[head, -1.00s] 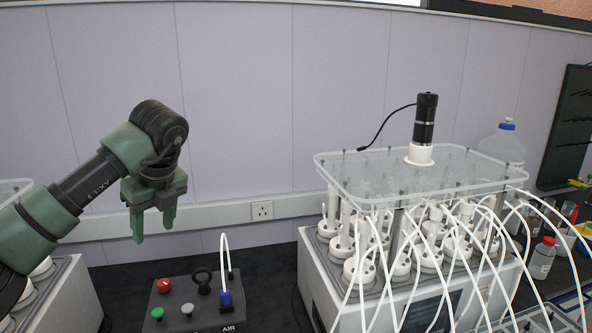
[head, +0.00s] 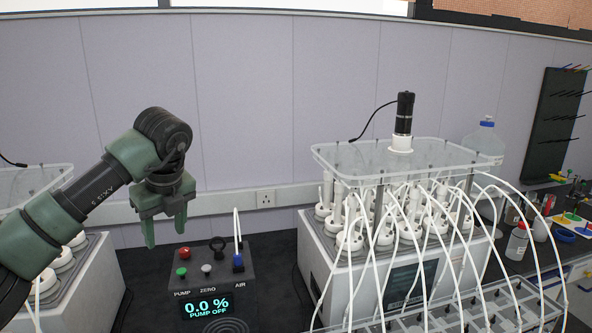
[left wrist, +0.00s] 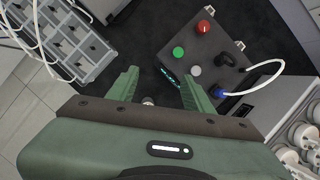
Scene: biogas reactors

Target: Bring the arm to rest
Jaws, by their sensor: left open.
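My left arm comes in from the left in the head view. Its green gripper (head: 166,230) hangs fingers down, open and empty, in the air in front of the wall and above the left part of the bench. In the left wrist view the two fingers of the left gripper (left wrist: 160,92) stand apart with nothing between them. The pump control box (head: 212,280) is below and to the right of the fingers, with red, green and white buttons and a display reading 0.0 % and PUMP OFF. It also shows in the left wrist view (left wrist: 226,72). My right gripper is not in view.
A reactor unit (head: 330,262) with white bottles, many white tubes and a clear top plate (head: 340,160) stands to the right. Another unit (head: 88,282) stands at the left under my arm. A tube rack (head: 452,318) is in front.

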